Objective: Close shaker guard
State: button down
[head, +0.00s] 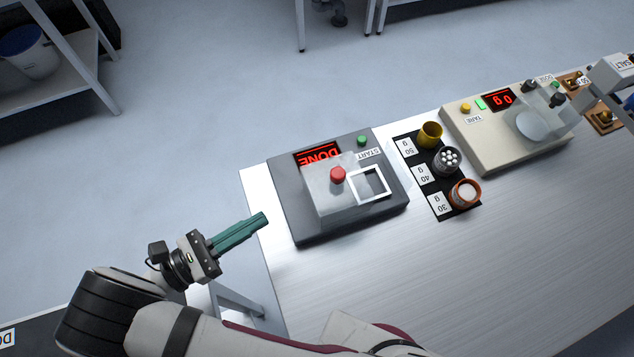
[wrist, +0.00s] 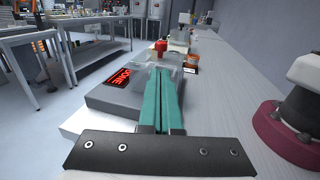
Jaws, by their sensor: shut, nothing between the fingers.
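The shaker (head: 290,190) is a dark grey box at the table's left end, with a red DONE display (head: 317,157) and a green START button (head: 362,140). Its guard (head: 325,200) is a clear cover with a red knob (head: 338,174). The guard stands over the left and middle of the top; a white square frame (head: 385,184) shows to its right. My gripper (head: 262,219), with teal fingers, is shut and empty, left of the shaker and apart from it in the head view. In the wrist view the fingers (wrist: 161,72) point toward the guard and partly hide it.
A black rack (head: 408,152) right of the shaker holds a yellow cup (head: 430,135), a container of white balls (head: 447,160) and an orange-red cup (head: 465,193). Beyond it is a scale (head: 480,145) reading 0 g. The front tabletop (head: 450,270) is clear.

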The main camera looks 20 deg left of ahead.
send_near(358, 179)
jog(key=w+r, duration=0.2)
jog(key=shift+w+a+r, duration=0.25)
jog(key=shift+a+r, duration=0.05)
jog(key=shift+r, duration=0.1)
jog(key=x, duration=0.2)
jog(key=d+x, duration=0.1)
jog(key=x, duration=0.2)
jog(key=s+x, duration=0.1)
jog(key=x, duration=0.2)
jog(key=shift+w+d, duration=0.15)
jog(key=shift+d, duration=0.3)
